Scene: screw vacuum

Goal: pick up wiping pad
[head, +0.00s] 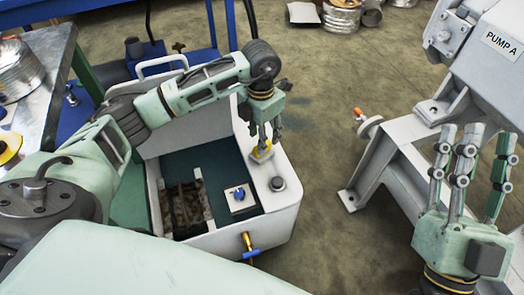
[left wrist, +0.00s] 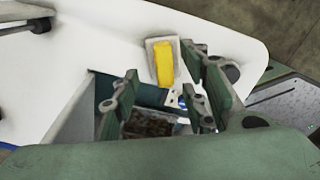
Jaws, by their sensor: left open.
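The wiping pad looks to be the yellow piece (head: 257,153) on the top rim of the white machine (head: 283,212). In the left wrist view the yellow pad (left wrist: 163,62) lies on a pale rectangular base, just beyond the fingertips. My left gripper (head: 266,138) points down close above the pad, and its fingers partly cover it in the head view. In the left wrist view the left gripper (left wrist: 163,84) is open, with nothing between its fingers. I cannot tell whether a finger touches the pad. My right gripper (head: 470,145) is open and empty, fingers up, at the right.
The machine's open bay (head: 187,208) holds dark debris. A blue knob on a white plate (head: 239,196) and a dark round knob (head: 277,184) are near the pad. A grey pump frame (head: 385,165) stands right. A metal bench (head: 42,95) is left. Floor between is clear.

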